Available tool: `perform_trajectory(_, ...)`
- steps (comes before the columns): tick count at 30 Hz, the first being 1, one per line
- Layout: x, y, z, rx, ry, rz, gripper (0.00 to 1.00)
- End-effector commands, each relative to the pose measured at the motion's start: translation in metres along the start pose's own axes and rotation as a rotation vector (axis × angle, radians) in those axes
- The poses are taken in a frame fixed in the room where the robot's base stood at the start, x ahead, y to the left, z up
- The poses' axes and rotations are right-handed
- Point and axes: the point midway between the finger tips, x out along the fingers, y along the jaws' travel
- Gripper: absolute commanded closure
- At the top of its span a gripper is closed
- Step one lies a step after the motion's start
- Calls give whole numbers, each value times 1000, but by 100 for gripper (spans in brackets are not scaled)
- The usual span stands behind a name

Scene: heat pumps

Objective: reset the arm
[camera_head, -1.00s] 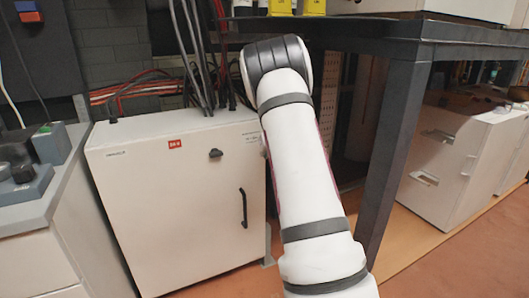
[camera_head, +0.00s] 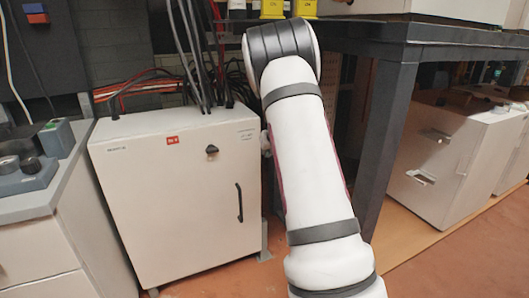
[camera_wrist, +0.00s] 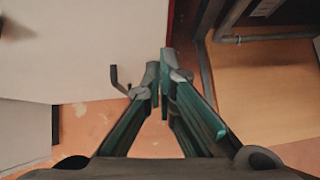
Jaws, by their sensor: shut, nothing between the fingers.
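My gripper (camera_wrist: 160,75) shows in the wrist view with its two fingers close together at the tips and nothing between them. It points past the edge of a white cabinet, over a reddish floor. In the head view my white arm stretches up and forward from the lower right to a dark-banded joint; my gripper is hidden behind it there. The white cabinet (camera_head: 180,200) stands left of my arm, with a round knob (camera_head: 212,149) and a dark handle (camera_head: 239,203). Its door looks shut.
A dark metal table (camera_head: 390,140) stands right of my arm, with yellow items (camera_head: 274,8) on top. White boxes (camera_head: 440,160) stand beyond its leg. A grey counter (camera_head: 45,190) is at the left. Reddish floor (camera_head: 450,260) is open at lower right.

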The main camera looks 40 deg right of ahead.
Motion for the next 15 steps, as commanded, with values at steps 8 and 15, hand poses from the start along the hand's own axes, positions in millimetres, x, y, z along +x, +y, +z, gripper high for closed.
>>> perform_trajectory(8, -46, -4, 1, 2, -1, 0, 100)
perform_trajectory(15, -67, -6, 0, 1, 0, 0, 100)
